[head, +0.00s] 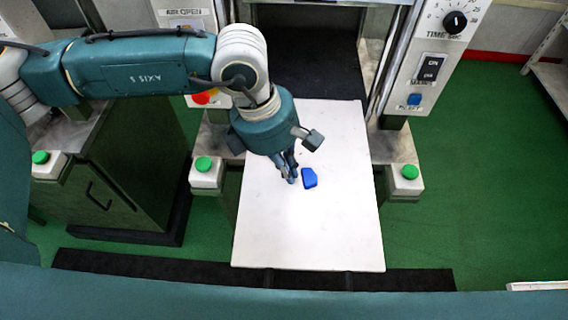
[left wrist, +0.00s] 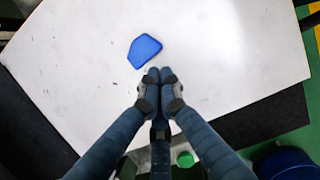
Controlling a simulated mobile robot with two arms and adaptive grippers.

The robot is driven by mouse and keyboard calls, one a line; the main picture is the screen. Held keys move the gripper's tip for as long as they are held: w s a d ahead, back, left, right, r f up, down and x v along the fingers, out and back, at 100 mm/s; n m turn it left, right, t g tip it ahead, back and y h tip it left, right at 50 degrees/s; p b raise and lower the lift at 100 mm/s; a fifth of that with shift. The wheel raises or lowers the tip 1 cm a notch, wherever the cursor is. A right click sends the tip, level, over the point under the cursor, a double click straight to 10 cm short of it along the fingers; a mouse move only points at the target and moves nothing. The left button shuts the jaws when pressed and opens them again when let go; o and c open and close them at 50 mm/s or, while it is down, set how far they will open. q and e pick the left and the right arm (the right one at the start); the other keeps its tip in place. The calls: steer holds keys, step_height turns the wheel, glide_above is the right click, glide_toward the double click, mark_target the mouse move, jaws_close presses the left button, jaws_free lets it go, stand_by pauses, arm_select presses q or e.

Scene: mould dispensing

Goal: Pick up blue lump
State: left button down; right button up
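The blue lump (head: 309,178) lies on the white board (head: 335,235) in the head view, near its middle. It is a small flat piece with an angular outline. My left gripper (head: 291,177) is just left of the lump, pointing down over the board. In the left wrist view the lump (left wrist: 144,51) lies above and left of the fingertips (left wrist: 159,76), apart from them. The two fingers meet at their tips with nothing between them. My right gripper is not in view.
The board sticks out from a machine opening (head: 305,60). Green buttons on boxes stand left (head: 204,165) and right (head: 409,173) of the board. A control panel (head: 435,60) rises at the upper right. The board around the lump is clear.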

mark_target(313, 178)
arm_select(q)
steer(key=d+b, duration=0.2)
steer(key=d+f+b, duration=0.1)
steer(key=d+b, duration=0.1)
steer(key=shift+d+b, duration=0.35)
steer(key=shift+b, duration=0.05)
steer(key=d+b, duration=0.1)
steer(key=d, duration=0.1)
steer(key=d+b, duration=0.1)
steer(key=d, duration=0.1)
steer(key=d+b, duration=0.1)
steer(key=d, duration=0.1)
steer(key=shift+s+d+r+b, duration=0.2)
steer(key=shift+d+r+b, duration=0.1)
steer(key=shift+r, duration=0.05)
steer(key=shift+d+r, duration=0.1)
steer(key=shift+d, duration=0.1)
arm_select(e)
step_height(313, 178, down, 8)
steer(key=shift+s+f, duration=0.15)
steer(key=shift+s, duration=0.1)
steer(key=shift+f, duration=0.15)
